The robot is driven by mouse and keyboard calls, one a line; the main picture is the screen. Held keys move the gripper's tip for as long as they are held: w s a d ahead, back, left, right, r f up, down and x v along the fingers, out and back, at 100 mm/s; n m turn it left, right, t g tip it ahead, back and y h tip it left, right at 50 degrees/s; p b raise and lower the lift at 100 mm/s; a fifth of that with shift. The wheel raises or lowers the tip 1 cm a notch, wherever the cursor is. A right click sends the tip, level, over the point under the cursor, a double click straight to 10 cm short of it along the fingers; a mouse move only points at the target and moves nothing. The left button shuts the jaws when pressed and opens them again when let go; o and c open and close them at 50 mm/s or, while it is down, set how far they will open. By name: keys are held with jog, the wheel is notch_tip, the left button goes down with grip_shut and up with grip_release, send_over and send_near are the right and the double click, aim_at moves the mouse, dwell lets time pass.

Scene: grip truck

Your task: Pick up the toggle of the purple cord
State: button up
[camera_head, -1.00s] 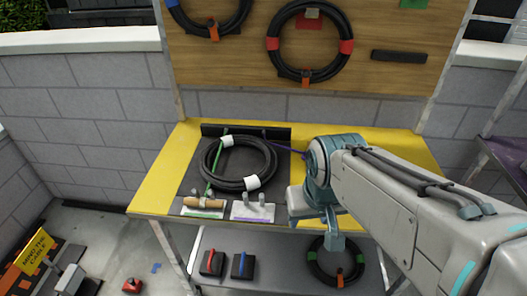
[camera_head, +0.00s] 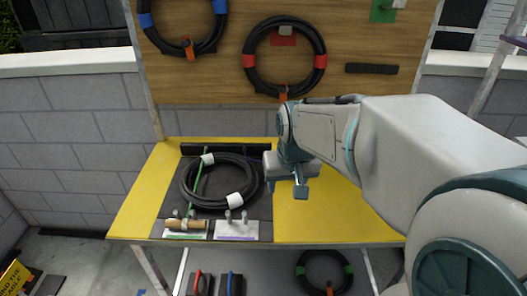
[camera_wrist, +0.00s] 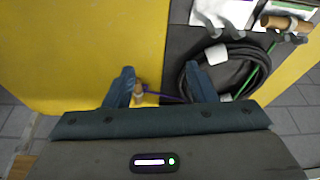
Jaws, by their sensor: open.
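The tan wooden toggle (camera_wrist: 138,92) shows in the wrist view between my fingers, close to the left one. The purple cord (camera_wrist: 170,98) runs from it to the right, toward the black cable coil (camera_wrist: 256,71). My gripper (camera_wrist: 163,75) is open, pointing down over the yellow table, and holds nothing. In the head view my gripper (camera_head: 300,190) is just right of the coil (camera_head: 187,184); the purple toggle is hidden there behind my arm. A white plate with two pegs and a purple stripe (camera_head: 238,232) sits in front of the coil.
A green cord (camera_head: 198,180) crosses the coil to another wooden toggle (camera_head: 186,225) on the left pegged plate. A black bar (camera_head: 225,149) runs behind the coil. The yellow tabletop (camera_head: 320,220) is clear at right. Cable rings hang on the wooden board (camera_head: 215,85).

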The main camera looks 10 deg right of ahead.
jog(key=w+d+f+m+h, duration=0.1)
jog(key=w+d+f, duration=0.1)
jog(key=w+d, duration=0.5)
jog(key=w+d+f+m, duration=0.1)
jog(key=w+d+f, duration=0.15)
jog(key=w, duration=0.85)
jog(key=shift+t, duration=0.4)
jog(key=x, duration=0.7)
jog(key=shift+w+d+f, duration=0.1)
jog(key=shift+w, duration=0.35)
jog(key=shift+w+p+x, duration=0.15)
jog(key=shift+p+x, duration=0.15)
jog(key=shift+x, duration=1)
jog(key=shift+w+p+x, duration=0.2)
jog(key=shift+p+x, duration=0.1)
jog(key=shift+x, duration=0.95)
jog(key=c, duration=1.1)
